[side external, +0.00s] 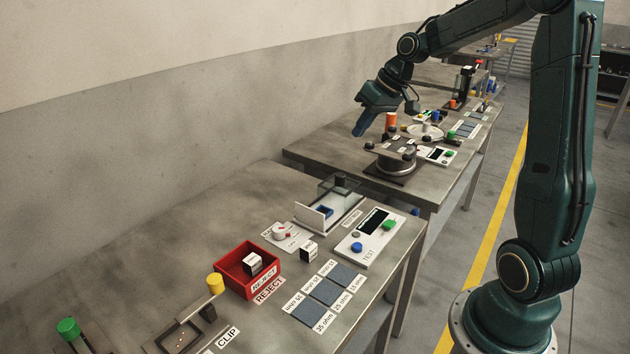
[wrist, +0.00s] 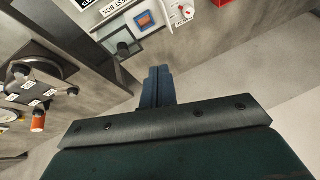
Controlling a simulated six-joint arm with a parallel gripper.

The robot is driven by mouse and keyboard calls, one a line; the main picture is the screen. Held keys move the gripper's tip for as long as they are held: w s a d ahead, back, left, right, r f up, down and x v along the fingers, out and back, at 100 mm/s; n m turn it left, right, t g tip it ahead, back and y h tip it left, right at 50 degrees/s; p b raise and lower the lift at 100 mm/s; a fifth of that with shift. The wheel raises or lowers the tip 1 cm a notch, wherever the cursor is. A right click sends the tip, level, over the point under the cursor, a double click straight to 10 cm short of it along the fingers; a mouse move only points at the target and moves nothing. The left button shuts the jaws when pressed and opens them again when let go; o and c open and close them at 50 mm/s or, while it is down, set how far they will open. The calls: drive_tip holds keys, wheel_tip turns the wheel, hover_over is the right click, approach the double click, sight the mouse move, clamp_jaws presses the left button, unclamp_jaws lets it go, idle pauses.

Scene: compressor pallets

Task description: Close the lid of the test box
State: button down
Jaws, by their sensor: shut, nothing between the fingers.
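The test box (side external: 308,218) is a white tray with clear walls on the near bench, with a blue part (side external: 323,211) at its left end. The clear lid (side external: 350,189), with a dark knob (side external: 340,181), is over the far right end, leaving the blue part's end uncovered. In the wrist view the knob (wrist: 123,48) and the blue part with a red centre (wrist: 143,21) show beyond my fingers. My gripper (side external: 360,130) is shut and empty, in the air behind and above the box, apart from it. Its blue fingers (wrist: 158,72) are together.
A red reject bin (side external: 235,277), a test panel (side external: 370,238) and a dial (side external: 283,232) stand around the box on the near bench. A round fixture (side external: 393,160) and an orange cylinder (side external: 391,121) stand on the second bench. The wall is close behind.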

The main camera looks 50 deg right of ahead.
drive_tip(key=d+f+m, duration=0.1)
drive_tip(key=d+f, duration=0.4)
drive_tip(key=d, duration=0.3)
drive_tip(key=d+f+m+t+y, duration=0.1)
drive_tip(key=d+f, duration=0.5)
drive_tip(key=d, duration=0.3)
drive_tip(key=shift+t, duration=0.3)
drive_tip(key=shift+s, duration=0.1)
approach(354, 183)
drive_tip(key=w+d+f, duration=0.1)
drive_tip(key=w+f, duration=0.2)
drive_tip(key=w, duration=0.1)
drive_tip(key=shift+w+a+f, duration=0.1)
drive_tip(key=shift+w+a, duration=0.25)
drive_tip(key=shift+a, duration=0.55)
drive_tip(key=shift+w+a, duration=0.4)
drive_tip(key=shift+a, duration=0.35)
